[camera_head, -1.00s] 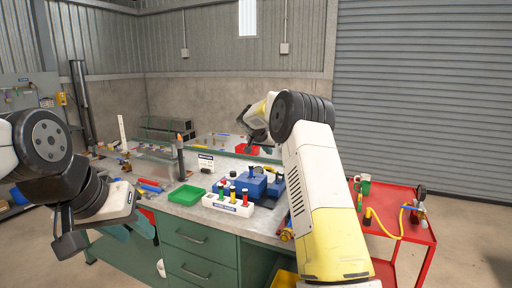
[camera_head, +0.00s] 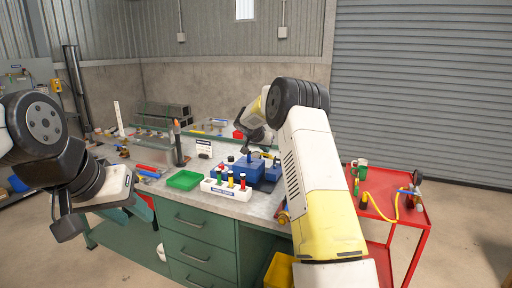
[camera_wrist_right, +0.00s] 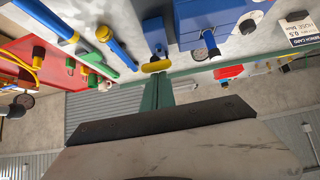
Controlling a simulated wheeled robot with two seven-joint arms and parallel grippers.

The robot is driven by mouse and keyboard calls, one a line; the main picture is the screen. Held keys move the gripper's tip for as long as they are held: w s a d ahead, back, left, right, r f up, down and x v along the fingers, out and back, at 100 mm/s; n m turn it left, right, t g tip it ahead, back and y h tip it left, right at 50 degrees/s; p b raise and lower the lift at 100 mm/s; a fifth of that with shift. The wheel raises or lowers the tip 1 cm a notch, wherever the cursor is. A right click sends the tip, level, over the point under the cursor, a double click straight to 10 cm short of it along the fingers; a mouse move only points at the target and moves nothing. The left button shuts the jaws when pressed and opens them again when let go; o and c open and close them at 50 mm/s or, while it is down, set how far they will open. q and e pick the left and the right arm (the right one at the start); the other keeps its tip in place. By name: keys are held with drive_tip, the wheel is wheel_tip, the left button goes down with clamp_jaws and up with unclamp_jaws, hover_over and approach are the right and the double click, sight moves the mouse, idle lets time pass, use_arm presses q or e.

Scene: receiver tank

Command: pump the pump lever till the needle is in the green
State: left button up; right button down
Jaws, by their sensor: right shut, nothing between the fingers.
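A blue lever with a yellow grip (camera_wrist_right: 157,66), which looks like the pump lever, shows in the right wrist view. The blue pump block (camera_wrist_right: 205,25) stands beside it; the head view shows blue blocks (camera_head: 246,170) on the bench. My right gripper (camera_wrist_right: 160,84) is shut and empty, its green fingertips close to the yellow grip; contact cannot be told. In the head view my right arm partly hides this gripper. A dark round gauge (camera_head: 417,177) stands on the red cart, its needle too small to read. My left gripper (camera_head: 138,208) hangs beside the bench's left front, its jaw gap unclear.
The green bench (camera_head: 200,237) carries a green tray (camera_head: 184,180), a white rack (camera_head: 227,188) of coloured pegs and an upright dark post. A red cart (camera_head: 388,207) with a yellow hose stands to the right. Open floor lies on both sides.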

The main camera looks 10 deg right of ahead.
drive_tip(key=s+a+f, duration=0.2)
drive_tip(key=s+f, duration=0.1)
drive_tip(key=f, duration=0.6)
drive_tip(key=shift+s+a+f, duration=0.25)
drive_tip(key=shift+s+f, duration=0.15)
wheel_tip(320, 180, up, 5)
drive_tip(key=s+a+r, duration=0.4)
drive_tip(key=s, duration=0.2)
drive_tip(key=shift+s+a+r, duration=0.2)
drive_tip(key=shift+s+a, duration=0.15)
drive_tip(key=shift+s, duration=0.05)
